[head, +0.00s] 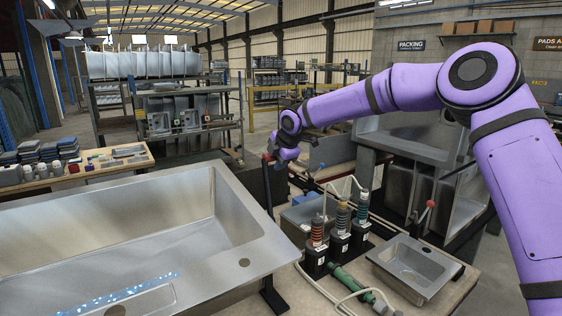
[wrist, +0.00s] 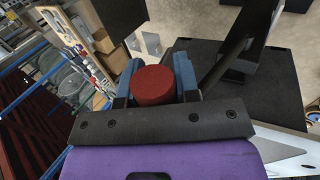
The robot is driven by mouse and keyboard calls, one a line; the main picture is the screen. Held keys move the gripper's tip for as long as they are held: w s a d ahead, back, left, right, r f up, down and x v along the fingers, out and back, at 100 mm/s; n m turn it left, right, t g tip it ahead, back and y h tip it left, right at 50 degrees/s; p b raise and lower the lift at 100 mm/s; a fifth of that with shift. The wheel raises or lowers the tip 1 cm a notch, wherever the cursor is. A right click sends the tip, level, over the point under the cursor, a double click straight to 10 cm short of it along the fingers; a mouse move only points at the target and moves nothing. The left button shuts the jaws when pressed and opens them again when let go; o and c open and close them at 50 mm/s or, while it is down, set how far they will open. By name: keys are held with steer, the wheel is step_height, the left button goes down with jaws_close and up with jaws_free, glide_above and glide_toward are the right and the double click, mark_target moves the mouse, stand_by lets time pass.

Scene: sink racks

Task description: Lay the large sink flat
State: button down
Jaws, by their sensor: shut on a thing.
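The large steel sink (head: 225,205) fills the lower left of the head view, its bowl facing up and toward me. I cannot tell exactly how far it is tilted. Blue-white specks mark its near part. My gripper (head: 272,156) is beyond the sink's far right corner, at the top of a dark upright lever (head: 268,185). In the wrist view my gripper (wrist: 155,82) is shut on the lever's red knob (wrist: 155,86), which sits between the blue fingers.
Another red-knobbed lever (head: 429,209) stands behind the small sink. A side table (head: 75,172) with small goods is at left.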

steer(key=shift+w+a+f, duration=0.35)
steer(key=shift+w+f, duration=0.05)
steer(key=shift+f, duration=0.05)
steer(key=shift+w+f, duration=0.2)
steer(key=shift+f, duration=0.05)
stand_by(2.0)
steer(key=c, duration=1)
jaws_free()
steer(key=shift+o, duration=0.8)
steer(key=shift+w+a, duration=0.1)
steer(key=shift+r, duration=0.6)
steer(key=v, duration=1)
